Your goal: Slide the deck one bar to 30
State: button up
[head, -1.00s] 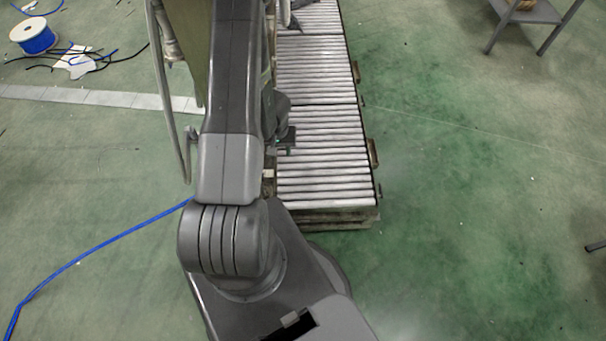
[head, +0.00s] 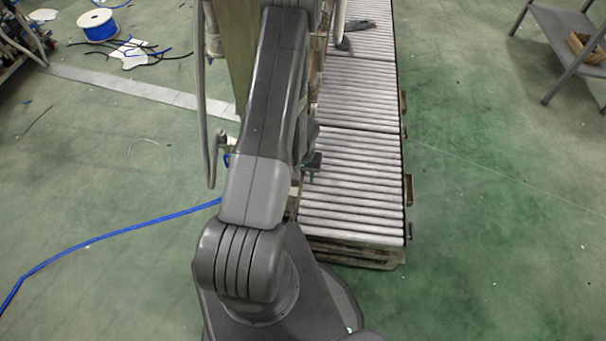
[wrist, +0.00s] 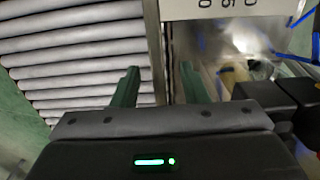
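A roller deck (head: 350,185) of grey rollers runs away from me along the right of my arm; it also fills the left of the wrist view (wrist: 75,60). I cannot tell whether it is the deck named in the task. A pale plate with dark digits, perhaps reading 060 or 090 upside down (wrist: 235,8), is at the top of the wrist view. No bar or mark of 30 can be made out. My gripper (wrist: 158,75) shows two dark green fingers spread apart, with the deck's side edge beyond them. In the head view my arm hides most of it.
Brown handles (head: 409,190) stick out along the deck's right side. A dark tool-like item (head: 360,25) lies on its far rollers. A shelf stand (head: 565,40) is at the upper right. A blue cable (head: 110,236) and a cable spool (head: 97,26) are on the left floor.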

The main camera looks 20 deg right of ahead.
jog(key=shift+c, duration=0.2)
grip_shut()
jog(key=shift+s+d, duration=0.4)
jog(key=shift+d, duration=0.25)
jog(key=shift+o, duration=0.2)
grip_release()
